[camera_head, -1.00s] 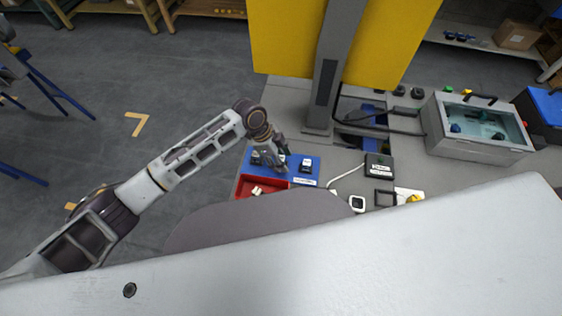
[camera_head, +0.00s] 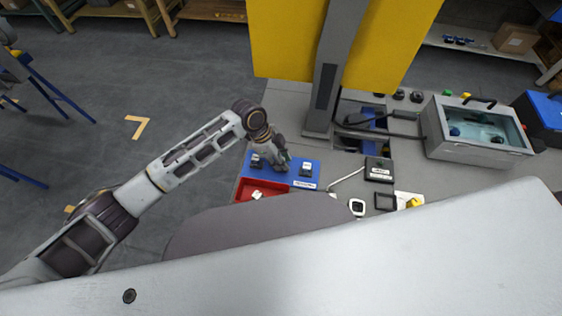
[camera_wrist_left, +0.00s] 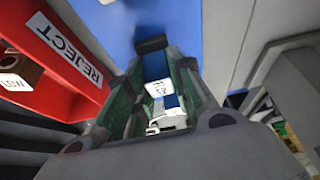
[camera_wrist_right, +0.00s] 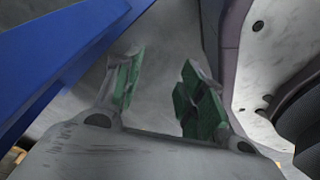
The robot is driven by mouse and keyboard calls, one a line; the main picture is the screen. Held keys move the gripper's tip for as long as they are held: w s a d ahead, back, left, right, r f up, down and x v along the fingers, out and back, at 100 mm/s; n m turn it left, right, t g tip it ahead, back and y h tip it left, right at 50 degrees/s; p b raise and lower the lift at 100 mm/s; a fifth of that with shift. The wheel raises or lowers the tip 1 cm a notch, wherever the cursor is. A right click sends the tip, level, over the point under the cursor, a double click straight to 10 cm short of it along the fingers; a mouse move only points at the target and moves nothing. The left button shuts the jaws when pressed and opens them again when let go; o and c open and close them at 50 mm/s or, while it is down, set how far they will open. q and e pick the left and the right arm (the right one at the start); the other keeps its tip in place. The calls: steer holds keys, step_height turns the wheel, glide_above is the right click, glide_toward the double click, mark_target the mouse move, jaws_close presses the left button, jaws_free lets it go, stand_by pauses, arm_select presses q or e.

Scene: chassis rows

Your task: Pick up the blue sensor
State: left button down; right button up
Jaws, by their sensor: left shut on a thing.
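The blue sensor (camera_wrist_left: 157,66), a small blue body with a white label and a white end, sits between the green-padded fingers of my left gripper (camera_wrist_left: 158,90) in the left wrist view. The fingers are shut on it, over the blue mat (camera_wrist_left: 200,28). In the head view my left gripper (camera_head: 283,163) is low over the blue mat (camera_head: 318,161) and hides the sensor. I cannot tell whether the sensor touches the mat. My right gripper (camera_wrist_right: 156,88) is open and empty in the right wrist view, away from the mat.
A red bin (camera_head: 243,191) marked REJECT (camera_wrist_left: 88,80) adjoins the mat. Dark parts (camera_head: 306,169) stand on the mat on both sides of the left gripper. A grey post (camera_head: 325,90), a black box (camera_head: 379,170) and a glass-topped case (camera_head: 450,145) stand to the right.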

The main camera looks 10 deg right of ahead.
arm_select(q)
step_height(320, 180, up, 8)
steer(key=shift+p, duration=0.45)
steer(key=shift+r, duration=0.4)
arm_select(e)
steer(key=s, duration=0.2)
steer(key=s+d, duration=0.1)
steer(key=shift+d+f, duration=0.1)
steer(key=shift+f, duration=0.3)
steer(key=shift+w, duration=0.1)
